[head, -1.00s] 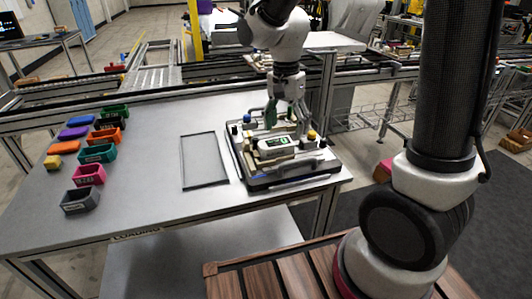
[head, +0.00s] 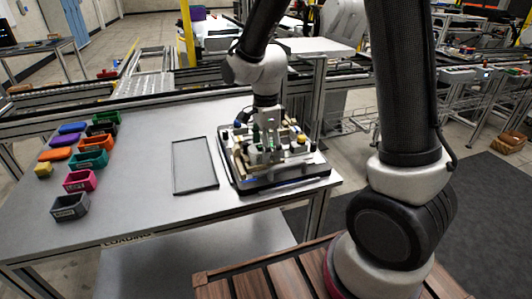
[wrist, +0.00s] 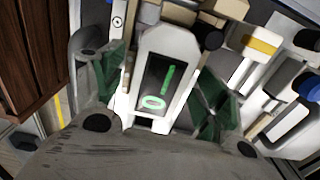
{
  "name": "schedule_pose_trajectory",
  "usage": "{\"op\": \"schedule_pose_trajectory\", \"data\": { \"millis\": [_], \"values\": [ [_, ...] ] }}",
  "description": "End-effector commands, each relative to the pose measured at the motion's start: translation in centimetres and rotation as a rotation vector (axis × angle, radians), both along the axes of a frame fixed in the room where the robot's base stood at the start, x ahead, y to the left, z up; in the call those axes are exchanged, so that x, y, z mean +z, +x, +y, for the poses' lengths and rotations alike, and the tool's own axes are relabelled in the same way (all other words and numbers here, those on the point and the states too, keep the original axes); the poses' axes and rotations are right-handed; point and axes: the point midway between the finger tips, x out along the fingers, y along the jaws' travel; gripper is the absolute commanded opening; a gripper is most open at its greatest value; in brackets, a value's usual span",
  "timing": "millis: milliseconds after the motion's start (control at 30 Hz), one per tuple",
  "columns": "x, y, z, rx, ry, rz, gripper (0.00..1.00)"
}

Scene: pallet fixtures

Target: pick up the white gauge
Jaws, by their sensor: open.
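The white gauge (wrist: 168,42) has a dark screen with green marks. In the wrist view it lies between the two green fingers of my gripper (wrist: 163,88), one on each side. The fingers are open, with a visible gap to the gauge on at least the right side; how near the left finger is, I cannot tell. In the head view my gripper (head: 266,148) points down over the fixture pallet (head: 285,183), and it hides most of the gauge there.
Other fixture parts crowd the gauge, including a yellow-topped piece (wrist: 262,43) at right in the wrist view. An empty dark frame (head: 195,188) lies left of the pallet. Coloured bins, such as a pink one (head: 80,181), stand at the table's left.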

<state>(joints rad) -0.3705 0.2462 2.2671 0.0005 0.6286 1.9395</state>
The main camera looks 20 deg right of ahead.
Motion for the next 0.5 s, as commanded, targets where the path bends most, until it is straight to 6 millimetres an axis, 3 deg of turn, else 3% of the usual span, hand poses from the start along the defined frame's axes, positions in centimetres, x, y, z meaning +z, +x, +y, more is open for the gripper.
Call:
{"op": "schedule_pose_trajectory", "data": {
  "millis": [200, 500],
  "values": [
    [-0.15, 0.0, 0.0, 0.0, 0.0, -0.001, 0.73],
    [-0.13, 0.0, 0.0, 0.0, 0.0, 0.0, 0.2]
  ]
}}
